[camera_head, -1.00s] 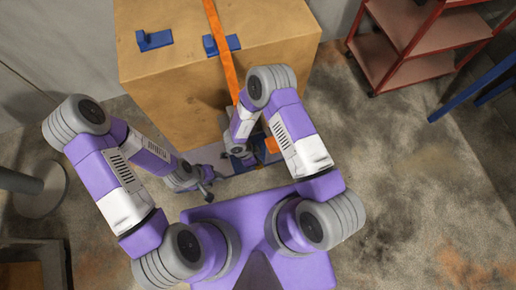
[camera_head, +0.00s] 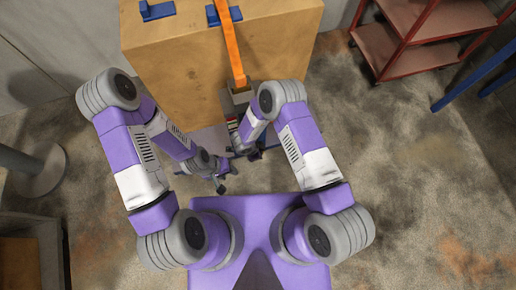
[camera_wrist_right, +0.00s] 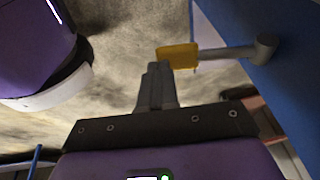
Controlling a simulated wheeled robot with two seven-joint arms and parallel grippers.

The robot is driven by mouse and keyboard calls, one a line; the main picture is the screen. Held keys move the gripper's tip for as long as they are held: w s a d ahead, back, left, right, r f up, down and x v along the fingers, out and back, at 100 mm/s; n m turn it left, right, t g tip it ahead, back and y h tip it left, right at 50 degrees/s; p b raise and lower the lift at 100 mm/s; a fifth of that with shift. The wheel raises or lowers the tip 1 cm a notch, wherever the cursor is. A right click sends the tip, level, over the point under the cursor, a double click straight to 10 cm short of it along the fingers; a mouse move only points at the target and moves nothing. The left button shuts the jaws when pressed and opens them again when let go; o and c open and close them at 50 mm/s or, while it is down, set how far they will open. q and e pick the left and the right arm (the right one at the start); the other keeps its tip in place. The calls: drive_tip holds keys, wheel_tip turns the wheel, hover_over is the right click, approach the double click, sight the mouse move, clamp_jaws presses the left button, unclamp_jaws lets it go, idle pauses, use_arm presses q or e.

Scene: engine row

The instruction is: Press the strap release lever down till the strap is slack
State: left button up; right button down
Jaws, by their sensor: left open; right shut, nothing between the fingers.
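The orange strap (camera_head: 232,45) runs straight over the top edge of the wooden crate (camera_head: 165,60) to a grey housing (camera_head: 238,98) on its near side; I cannot tell how tight it is. The release lever's yellow grip (camera_wrist_right: 178,56) shows in the right wrist view, on a grey rod from a pivot on a blue panel (camera_wrist_right: 295,85). My right gripper (camera_wrist_right: 158,68) is shut and empty, its tips overlapping the grip's lower left end; contact is unclear. In the head view the right gripper (camera_head: 254,154) is small and partly hidden by its arm. My left gripper (camera_head: 221,186) is open and empty, left of it.
A red shelf cart (camera_head: 415,38) stands at the upper right, with blue bars (camera_head: 475,75) beside it. A grey post on a round base (camera_head: 40,170) stands at the left. The concrete floor (camera_head: 430,180) at right is clear.

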drive_tip(key=shift+s+f, duration=0.1)
drive_tip(key=shift+f, duration=0.25)
drive_tip(key=shift+s+f, duration=0.1)
drive_tip(key=shift+f, duration=0.05)
drive_tip(key=w+p+v, duration=0.1)
drive_tip(key=p+v, duration=0.1)
drive_tip(key=v, duration=0.6)
drive_tip(key=shift+s+p, duration=0.3)
drive_tip(key=shift+s, duration=0.05)
drive_tip(key=shift+d, duration=0.15)
drive_tip(key=d+r+n+y, duration=0.3)
drive_tip(key=d+n, duration=0.3)
drive_tip(key=s+d+r+n+g+y+p, duration=0.1)
drive_tip(key=s+d+r+n+y, duration=0.2)
drive_tip(key=s+n, duration=0.4)
drive_tip(key=s+r+y, duration=0.1)
drive_tip(key=s+r, duration=0.1)
drive_tip(key=s, duration=0.1)
drive_tip(key=shift+s+r+n, duration=0.15)
drive_tip(key=shift+r+n, duration=0.1)
drive_tip(key=shift+n, duration=0.05)
